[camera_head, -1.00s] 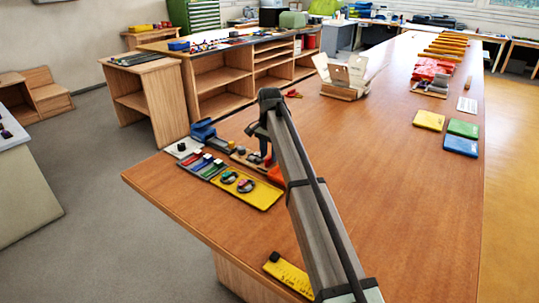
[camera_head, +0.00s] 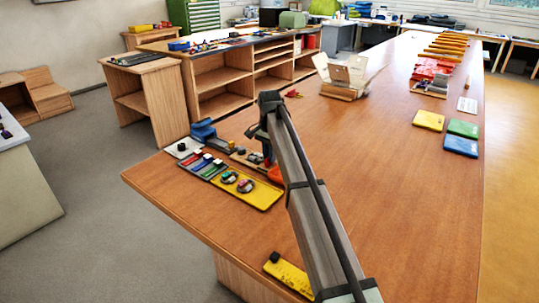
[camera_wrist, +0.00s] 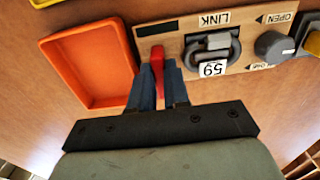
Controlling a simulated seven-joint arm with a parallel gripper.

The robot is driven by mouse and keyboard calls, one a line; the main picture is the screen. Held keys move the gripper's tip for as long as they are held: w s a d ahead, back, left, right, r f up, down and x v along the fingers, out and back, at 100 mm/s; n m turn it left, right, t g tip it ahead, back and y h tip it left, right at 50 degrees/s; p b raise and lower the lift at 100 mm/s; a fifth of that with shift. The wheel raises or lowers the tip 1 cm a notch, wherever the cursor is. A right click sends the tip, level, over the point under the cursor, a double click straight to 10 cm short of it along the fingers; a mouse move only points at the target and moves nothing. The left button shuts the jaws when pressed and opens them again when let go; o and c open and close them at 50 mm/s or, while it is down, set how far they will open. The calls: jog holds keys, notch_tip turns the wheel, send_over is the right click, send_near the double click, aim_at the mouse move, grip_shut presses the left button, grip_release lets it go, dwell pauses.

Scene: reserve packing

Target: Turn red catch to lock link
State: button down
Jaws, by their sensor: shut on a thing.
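In the wrist view the red catch (camera_wrist: 157,62) stands between the two blue fingers of my gripper (camera_wrist: 158,78), which is shut on it. The catch sits on a wooden board (camera_wrist: 181,44) beside a grey link (camera_wrist: 212,44) marked LINK, with a white tag (camera_wrist: 211,68) reading 59. A grey knob (camera_wrist: 272,46) with OPEN lettering is farther right. In the head view my gripper (camera_head: 267,158) is low over the left part of the table, and my arm mostly hides the board and catch.
An orange tray (camera_wrist: 92,66) lies left of the board in the wrist view. In the head view a yellow tray (camera_head: 266,200) with two round pieces lies nearby. The table's middle (camera_head: 370,180) is clear.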

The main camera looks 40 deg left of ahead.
jog(key=shift+n, duration=0.4)
jog(key=n, duration=1.7)
dwell(0.6)
jog(key=c, duration=1.1)
grip_release()
